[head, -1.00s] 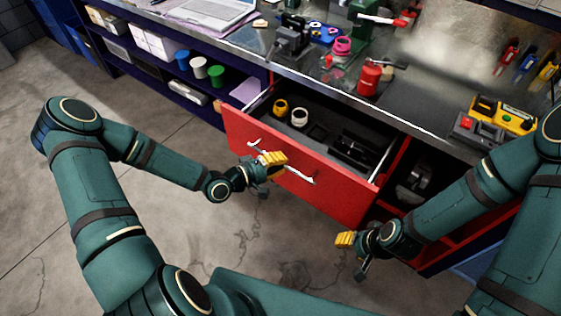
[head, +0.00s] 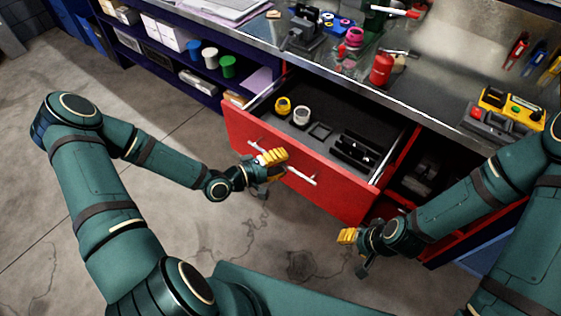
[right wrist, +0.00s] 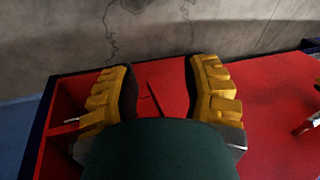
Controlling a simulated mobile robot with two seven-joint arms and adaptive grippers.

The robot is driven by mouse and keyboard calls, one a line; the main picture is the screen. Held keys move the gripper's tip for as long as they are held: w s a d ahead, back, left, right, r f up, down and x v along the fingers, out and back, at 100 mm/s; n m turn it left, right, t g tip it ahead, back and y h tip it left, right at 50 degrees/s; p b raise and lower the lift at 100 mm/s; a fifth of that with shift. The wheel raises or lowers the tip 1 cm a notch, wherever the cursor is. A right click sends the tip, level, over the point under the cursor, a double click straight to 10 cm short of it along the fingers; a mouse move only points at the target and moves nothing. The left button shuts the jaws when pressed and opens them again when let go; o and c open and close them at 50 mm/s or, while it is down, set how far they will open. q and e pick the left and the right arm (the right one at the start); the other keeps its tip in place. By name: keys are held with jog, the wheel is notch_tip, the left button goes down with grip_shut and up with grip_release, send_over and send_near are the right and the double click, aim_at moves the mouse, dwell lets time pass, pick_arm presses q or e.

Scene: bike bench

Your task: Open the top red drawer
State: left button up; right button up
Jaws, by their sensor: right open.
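The top red drawer (head: 345,194) is pulled out from under the bench, and its inside shows. Its long pale bar handle (head: 301,177) runs across the red front. My left gripper (head: 270,162) is at the handle, its yellow fingers over the left part of the bar; whether they are closed on it is hidden. My right gripper (head: 352,248) is below and to the right of the drawer front, away from the handle. In the right wrist view its yellow fingers (right wrist: 163,92) are wide apart with nothing between them.
In the drawer are a yellow ring (head: 283,105), a white ring (head: 301,116) and a black holder (head: 354,151). The bench top (head: 440,98) holds a red bottle (head: 381,68) and a yellow-and-grey tool (head: 509,104). Bare floor (head: 230,250) lies in front.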

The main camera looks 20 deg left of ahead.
pick_arm(q)
jog(key=shift+a, duration=0.1)
jog(key=v, duration=1.2)
dwell(0.4)
jog(key=w+d+f+m+g+y, duration=0.2)
jog(key=d+f+m+g+y, duration=0.15)
jog(key=d+f, duration=0.3)
jog(key=s+d+f+m+g+y, duration=0.3)
jog(key=s+d+m+g, duration=0.2)
jog(key=s+d+g, duration=0.1)
jog(key=shift+s+d+f, duration=0.25)
jog(key=shift+s+d, duration=0.15)
jog(key=shift+s, duration=0.15)
